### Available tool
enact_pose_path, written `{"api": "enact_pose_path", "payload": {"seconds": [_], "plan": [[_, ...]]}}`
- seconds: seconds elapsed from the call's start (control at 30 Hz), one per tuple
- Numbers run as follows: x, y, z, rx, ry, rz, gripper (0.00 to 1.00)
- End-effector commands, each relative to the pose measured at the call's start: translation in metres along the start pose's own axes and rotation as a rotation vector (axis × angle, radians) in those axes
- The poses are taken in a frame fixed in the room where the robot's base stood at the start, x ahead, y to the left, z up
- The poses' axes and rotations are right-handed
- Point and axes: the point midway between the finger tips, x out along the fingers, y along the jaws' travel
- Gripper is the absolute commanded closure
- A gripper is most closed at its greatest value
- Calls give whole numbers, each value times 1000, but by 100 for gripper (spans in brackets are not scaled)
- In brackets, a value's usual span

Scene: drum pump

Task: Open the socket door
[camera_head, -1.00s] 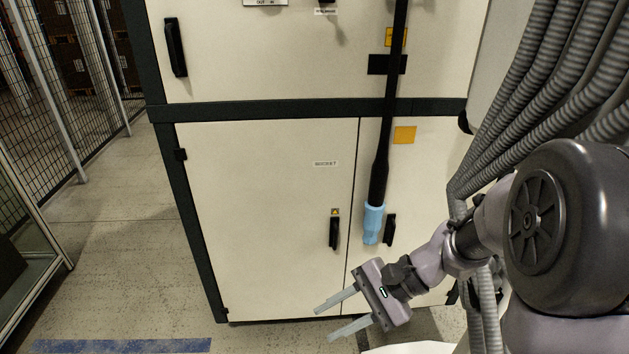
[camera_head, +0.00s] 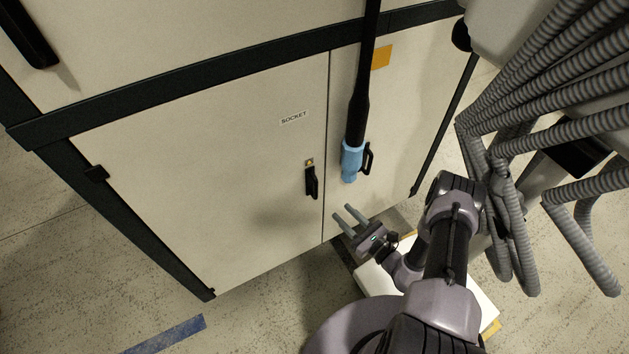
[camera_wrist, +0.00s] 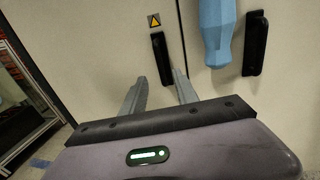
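The socket door (camera_head: 220,170) is a cream cabinet panel with a "SOCKET" label, and it looks closed. Its black handle (camera_head: 312,183) sits near its right edge, under a small yellow warning sticker. The handle also shows in the wrist view (camera_wrist: 162,58), upright, just beyond my fingertips. My gripper (camera_head: 347,216) is open and empty, below and to the right of the handle in the head view. In the wrist view my two fingers (camera_wrist: 157,88) point at the door, apart from each other. I see no contact with the handle.
A black pole with a light-blue end (camera_head: 352,160) hangs in front of the right-hand panel, beside that panel's own black handle (camera_head: 367,159). In the wrist view the blue end (camera_wrist: 217,35) is right of my fingers. Open floor lies left of the cabinet.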

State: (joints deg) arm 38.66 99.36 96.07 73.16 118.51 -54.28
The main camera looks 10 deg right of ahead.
Motion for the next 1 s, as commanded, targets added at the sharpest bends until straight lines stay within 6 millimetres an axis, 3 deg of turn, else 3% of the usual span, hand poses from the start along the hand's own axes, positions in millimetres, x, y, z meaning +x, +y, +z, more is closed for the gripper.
{"api": "enact_pose_path", "payload": {"seconds": [0.2,0.43,0.6,0.87,1.0], "plan": [[68,3,-3,-3,-2,9,64],[120,2,-1,-2,-3,7,64],[136,2,0,1,-1,5,64],[139,2,1,1,-1,4,64],[138,2,1,1,-1,5,88]]}}
